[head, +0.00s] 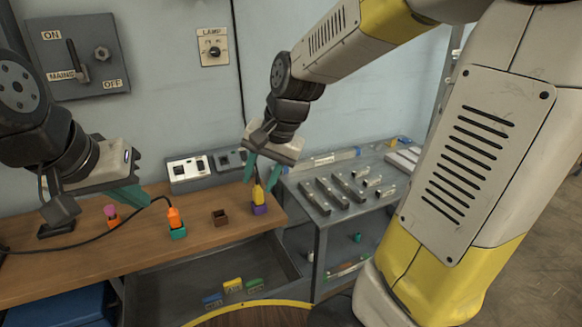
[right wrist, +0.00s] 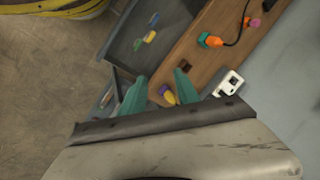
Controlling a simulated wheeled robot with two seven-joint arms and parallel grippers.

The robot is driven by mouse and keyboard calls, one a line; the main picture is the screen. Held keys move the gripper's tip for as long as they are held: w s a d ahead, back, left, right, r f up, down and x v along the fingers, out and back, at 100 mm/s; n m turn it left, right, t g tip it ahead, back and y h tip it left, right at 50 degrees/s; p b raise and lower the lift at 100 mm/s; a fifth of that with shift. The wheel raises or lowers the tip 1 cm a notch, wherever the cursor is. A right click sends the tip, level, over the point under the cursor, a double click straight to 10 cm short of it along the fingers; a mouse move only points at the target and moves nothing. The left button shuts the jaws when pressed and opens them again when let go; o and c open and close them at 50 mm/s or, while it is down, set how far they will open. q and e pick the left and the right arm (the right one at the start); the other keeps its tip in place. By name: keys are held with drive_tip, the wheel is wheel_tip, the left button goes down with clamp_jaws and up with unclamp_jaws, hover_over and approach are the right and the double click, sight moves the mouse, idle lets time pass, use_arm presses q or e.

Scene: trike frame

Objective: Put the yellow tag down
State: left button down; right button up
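A small yellow tag (head: 232,285) lies in the open grey drawer (head: 170,290), between a blue tag (head: 212,300) and a green tag (head: 254,284). The yellow tag also shows in the right wrist view (right wrist: 149,36). My right gripper (head: 262,173) is open and empty above the bench, to the right of the drawer tags. A separate yellow plug-like piece (head: 259,194) with a purple base stands below it; in the right wrist view this piece (right wrist: 167,96) appears between the spread fingers. My left gripper (head: 88,193) is open and empty above the bench's left part.
The wooden bench (head: 60,270) holds an orange plug (head: 174,217) in a teal socket with a black cable, an empty brown socket (head: 220,217) and a pink-topped piece (head: 111,213). A grey cart (head: 300,205) with metal bars stands right. A blue box (head: 60,308) is below left.

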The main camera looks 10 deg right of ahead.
drive_tip(key=s+d+r+n+t, duration=0.1)
drive_tip(key=s+d+r+n, duration=0.2)
drive_tip(key=s, duration=0.2)
drive_tip(key=s+d+r+n+t+h, duration=0.1)
drive_tip(key=s+d+r+n+t, duration=0.1)
drive_tip(key=s, duration=0.4)
drive_tip(key=shift+d+r+n, duration=0.4)
drive_tip(key=shift+d+r, duration=0.35)
drive_tip(key=shift+d, duration=0.15)
